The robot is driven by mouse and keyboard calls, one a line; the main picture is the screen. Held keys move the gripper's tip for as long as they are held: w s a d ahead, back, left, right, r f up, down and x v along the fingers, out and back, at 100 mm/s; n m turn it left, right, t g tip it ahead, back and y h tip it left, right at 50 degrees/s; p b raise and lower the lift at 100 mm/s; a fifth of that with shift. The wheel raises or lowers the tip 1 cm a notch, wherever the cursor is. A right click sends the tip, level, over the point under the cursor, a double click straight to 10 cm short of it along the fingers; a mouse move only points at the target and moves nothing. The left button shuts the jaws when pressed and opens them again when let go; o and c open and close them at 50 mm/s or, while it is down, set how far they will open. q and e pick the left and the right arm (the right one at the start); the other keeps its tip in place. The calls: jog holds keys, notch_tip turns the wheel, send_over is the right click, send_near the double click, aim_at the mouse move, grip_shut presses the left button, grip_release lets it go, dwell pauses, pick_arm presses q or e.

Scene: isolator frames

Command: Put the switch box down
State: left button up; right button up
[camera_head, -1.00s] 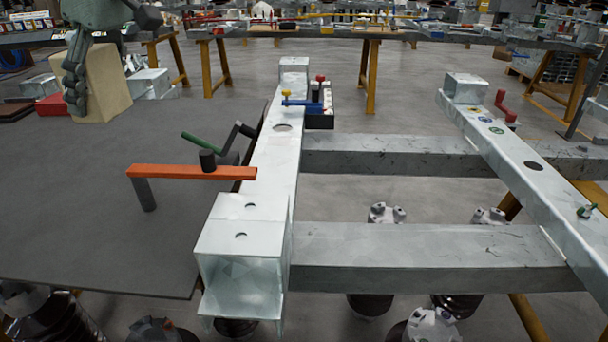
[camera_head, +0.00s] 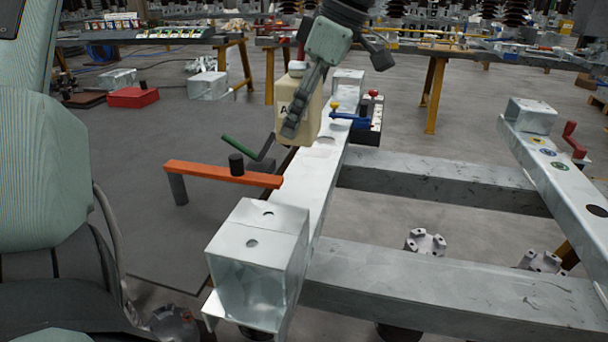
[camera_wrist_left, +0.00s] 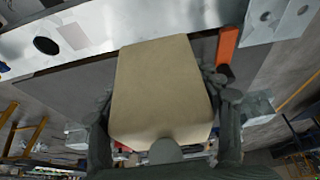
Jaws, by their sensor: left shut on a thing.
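The switch box is a beige block (camera_head: 312,118) with a dark letter on its face, upright in the head view at the left edge of the long metal beam (camera_head: 318,178). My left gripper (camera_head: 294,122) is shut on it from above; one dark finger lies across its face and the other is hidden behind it. In the left wrist view, the box (camera_wrist_left: 160,85) fills the middle, with a finger on each side (camera_wrist_left: 162,112). I cannot tell whether its base touches anything. My right gripper is not in view.
An orange bar with a black knob (camera_head: 215,174) and a green handle (camera_head: 240,148) stand left of the beam, close to the box. A blue and yellow lever (camera_head: 352,121) sits just right. Cross beams (camera_head: 430,285) and a second long beam (camera_head: 560,160) lie to the right.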

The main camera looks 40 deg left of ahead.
pick_arm(q)
notch_tip(320, 180, down, 6)
jog(key=shift+r, duration=0.25)
jog(key=shift+f, duration=2.7)
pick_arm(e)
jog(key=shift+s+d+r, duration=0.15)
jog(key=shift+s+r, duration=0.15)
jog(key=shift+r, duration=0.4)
pick_arm(q)
jog(key=shift+b, duration=0.3)
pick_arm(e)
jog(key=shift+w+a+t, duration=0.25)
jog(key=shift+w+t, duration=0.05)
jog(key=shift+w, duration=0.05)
pick_arm(q)
jog(key=shift+f, duration=0.1)
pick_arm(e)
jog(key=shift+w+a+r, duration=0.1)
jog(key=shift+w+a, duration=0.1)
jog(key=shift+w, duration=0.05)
pick_arm(q)
jog(key=o, duration=1.6)
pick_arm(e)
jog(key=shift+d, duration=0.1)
